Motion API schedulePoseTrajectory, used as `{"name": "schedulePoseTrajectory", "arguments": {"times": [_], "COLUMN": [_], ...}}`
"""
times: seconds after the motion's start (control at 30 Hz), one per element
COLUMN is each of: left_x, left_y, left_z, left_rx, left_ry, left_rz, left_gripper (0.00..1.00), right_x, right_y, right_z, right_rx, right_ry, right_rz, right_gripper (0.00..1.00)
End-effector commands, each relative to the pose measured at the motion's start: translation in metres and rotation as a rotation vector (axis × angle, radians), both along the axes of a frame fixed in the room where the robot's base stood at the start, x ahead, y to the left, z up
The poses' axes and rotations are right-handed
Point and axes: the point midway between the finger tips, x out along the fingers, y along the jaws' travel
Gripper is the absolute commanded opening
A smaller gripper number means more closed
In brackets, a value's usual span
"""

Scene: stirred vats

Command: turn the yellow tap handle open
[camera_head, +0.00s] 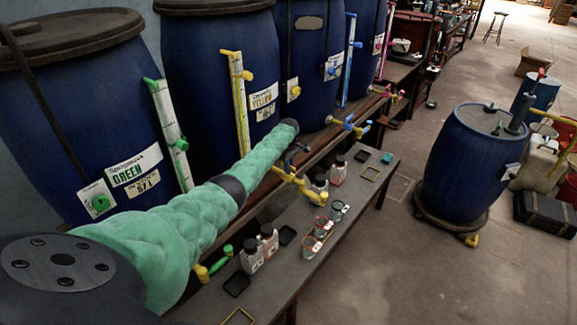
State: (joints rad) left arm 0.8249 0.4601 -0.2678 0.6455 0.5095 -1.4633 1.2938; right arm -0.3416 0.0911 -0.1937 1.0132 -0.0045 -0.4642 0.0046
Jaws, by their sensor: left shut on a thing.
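The yellow tap (303,187) sticks out below the blue vat with the YELLOW label (264,97), near the middle of the view. My left arm comes in from the lower left in a green padded sleeve. My left gripper (287,164) is at the tap's inner end, shut on its handle. The handle is mostly hidden by the gripper and wrist, so its angle cannot be read. My right gripper is out of view.
A blue tap (349,125) and a pink tap (387,92) lie further right, a green tap (220,261) nearer. Bottles (252,255) and glass beakers (311,246) stand on the low bench (300,284). A blue drum (464,160) stands on the floor at right.

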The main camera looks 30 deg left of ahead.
Motion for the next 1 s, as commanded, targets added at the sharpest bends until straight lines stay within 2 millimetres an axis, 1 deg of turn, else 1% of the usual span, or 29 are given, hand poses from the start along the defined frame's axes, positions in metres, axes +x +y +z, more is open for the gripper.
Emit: {"name": "schedulePoseTrajectory", "arguments": {"times": [0.23,0.27,0.3,0.37,0.63,0.77,0.93,1.0], "left_x": [0.0,0.0,0.0,0.0,0.0,0.0,0.0,0.001], "left_y": [0.001,0.001,0.001,0.001,0.0,0.001,0.001,0.001], "left_z": [0.001,0.001,0.001,0.001,0.001,0.006,0.028,0.039], "left_rx": [0.001,0.001,0.001,0.001,0.0,0.0,0.001,0.001], "left_ry": [-0.001,-0.001,-0.001,-0.001,-0.001,-0.001,-0.002,-0.002], "left_rz": [-0.001,-0.001,-0.001,-0.001,-0.001,-0.001,-0.002,-0.002], "left_gripper": [0.0,0.17,0.24,0.35,0.35,0.35,0.35,0.35], "right_x": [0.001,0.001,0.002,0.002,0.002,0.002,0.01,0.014], "right_y": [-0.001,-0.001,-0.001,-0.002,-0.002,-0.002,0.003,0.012], "right_z": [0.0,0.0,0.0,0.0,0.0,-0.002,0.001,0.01], "right_rx": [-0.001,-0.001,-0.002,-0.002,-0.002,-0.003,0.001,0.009], "right_ry": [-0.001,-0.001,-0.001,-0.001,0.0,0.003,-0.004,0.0], "right_rz": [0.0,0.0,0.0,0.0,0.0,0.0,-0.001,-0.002], "right_gripper": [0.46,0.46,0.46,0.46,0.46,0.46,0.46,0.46]}}
